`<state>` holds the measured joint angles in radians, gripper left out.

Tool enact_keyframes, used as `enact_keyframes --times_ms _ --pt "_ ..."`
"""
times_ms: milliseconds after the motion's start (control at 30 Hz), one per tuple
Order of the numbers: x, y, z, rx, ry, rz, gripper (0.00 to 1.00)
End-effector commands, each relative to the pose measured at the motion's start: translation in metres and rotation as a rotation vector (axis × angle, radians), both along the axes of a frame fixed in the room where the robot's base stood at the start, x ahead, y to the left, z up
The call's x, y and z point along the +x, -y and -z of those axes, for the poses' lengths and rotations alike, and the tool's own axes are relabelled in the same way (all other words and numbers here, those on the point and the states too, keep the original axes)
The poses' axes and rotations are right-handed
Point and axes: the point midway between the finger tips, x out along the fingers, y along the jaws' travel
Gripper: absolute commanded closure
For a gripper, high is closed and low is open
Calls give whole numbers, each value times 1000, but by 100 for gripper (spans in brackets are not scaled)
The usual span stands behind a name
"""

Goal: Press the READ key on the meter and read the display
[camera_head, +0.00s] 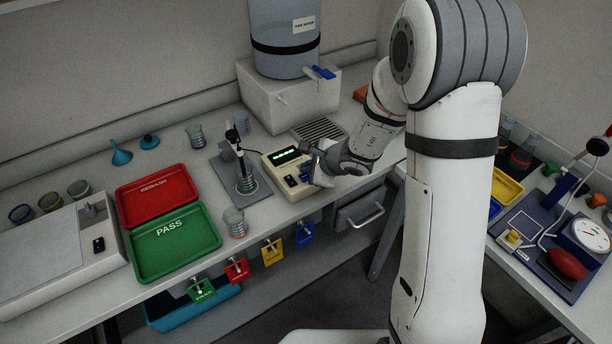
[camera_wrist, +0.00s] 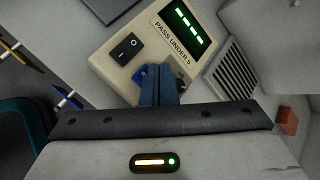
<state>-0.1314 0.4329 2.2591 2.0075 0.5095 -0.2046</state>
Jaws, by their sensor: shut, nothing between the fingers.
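The meter (camera_head: 278,168) is a beige box on the bench with a lit green display (camera_head: 285,156). In the wrist view the meter (camera_wrist: 118,62) carries the label "PASS UNDER 5", a black rocker switch (camera_wrist: 124,48) and a blue key (camera_wrist: 140,76). The display (camera_wrist: 188,22) shows several green dashes, no digits that I can make out. My gripper (camera_wrist: 160,72) is shut and empty, its fingertips over the meter's face beside the blue key, partly hiding it. I cannot tell whether they touch it. In the head view my gripper (camera_head: 316,168) is at the meter's right side.
A probe stand with a beaker (camera_head: 246,187) is left of the meter, and another beaker (camera_head: 235,223) is in front. Red (camera_head: 158,195) and green (camera_head: 175,240) trays lie further left. A water tank (camera_head: 285,40) stands behind. A drain grille (camera_head: 319,129) is behind the meter.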

Motion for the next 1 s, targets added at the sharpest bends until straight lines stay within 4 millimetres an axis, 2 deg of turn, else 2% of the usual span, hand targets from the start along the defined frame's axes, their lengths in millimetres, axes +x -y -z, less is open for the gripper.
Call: enact_keyframes --times_ms 300,1000 --pt "-2 0 9 0 0 0 100" --pt "-2 0 10 -1 1 -1 100"
